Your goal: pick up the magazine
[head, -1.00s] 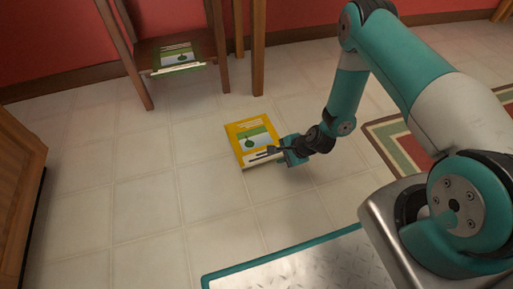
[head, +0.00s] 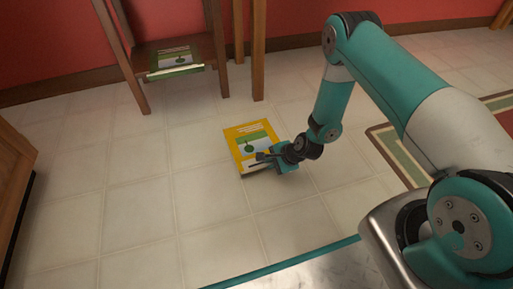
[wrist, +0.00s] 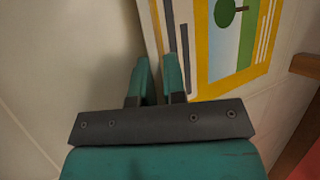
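Whether the magazine is clear of the floor is hard to tell.
A wooden cabinet (head: 14,180) stands at the left. A patterned rug (head: 405,160) lies at the right. The tiled floor (head: 150,200) between is clear.

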